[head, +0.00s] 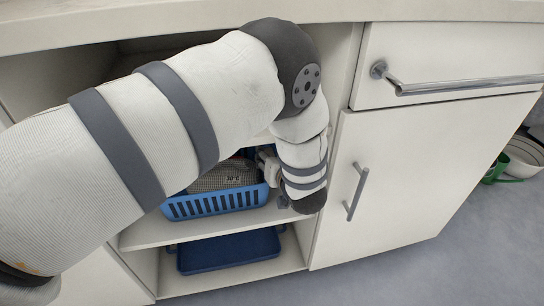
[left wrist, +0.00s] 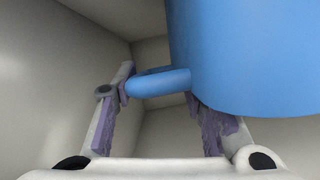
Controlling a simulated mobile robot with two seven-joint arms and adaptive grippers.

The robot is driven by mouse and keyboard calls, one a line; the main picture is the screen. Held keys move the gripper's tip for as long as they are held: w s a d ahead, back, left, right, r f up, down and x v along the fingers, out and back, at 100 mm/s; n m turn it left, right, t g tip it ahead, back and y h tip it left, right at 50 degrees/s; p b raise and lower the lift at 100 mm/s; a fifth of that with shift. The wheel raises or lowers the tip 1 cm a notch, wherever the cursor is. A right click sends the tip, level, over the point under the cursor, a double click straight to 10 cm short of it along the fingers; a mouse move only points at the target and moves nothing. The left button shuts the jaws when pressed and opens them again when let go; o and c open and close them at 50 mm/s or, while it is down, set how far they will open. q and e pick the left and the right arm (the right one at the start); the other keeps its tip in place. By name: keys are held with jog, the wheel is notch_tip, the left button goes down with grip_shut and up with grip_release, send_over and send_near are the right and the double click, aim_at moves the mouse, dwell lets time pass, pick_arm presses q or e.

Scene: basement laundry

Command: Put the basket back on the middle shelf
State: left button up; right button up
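The blue basket (head: 217,204) has slotted sides and holds greyish cloth with a "30°C" label. It sits on the middle shelf (head: 152,233) of the open cabinet bay, its upper left hidden behind my left arm. My left gripper (head: 264,160) is at the basket's right end, partly hidden by my wrist. In the left wrist view the basket's smooth blue wall (left wrist: 245,60) fills the upper right. Its looped handle (left wrist: 160,82) lies between the well-spread fingers, close to the left one. The right fingertip is hidden behind the blue wall. My right gripper is not in view.
A dark blue lidded bin (head: 228,252) is on the bottom shelf. A closed door (head: 400,180) and a drawer (head: 450,60), with bar handles, flank the bay on the right. The countertop (head: 400,10) overhangs above. A green item and pale bowls (head: 523,157) stand far right.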

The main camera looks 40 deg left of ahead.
pick_arm(q)
jog(key=shift+o, duration=0.8)
jog(key=p+v, duration=0.3)
jog(key=v, duration=0.9)
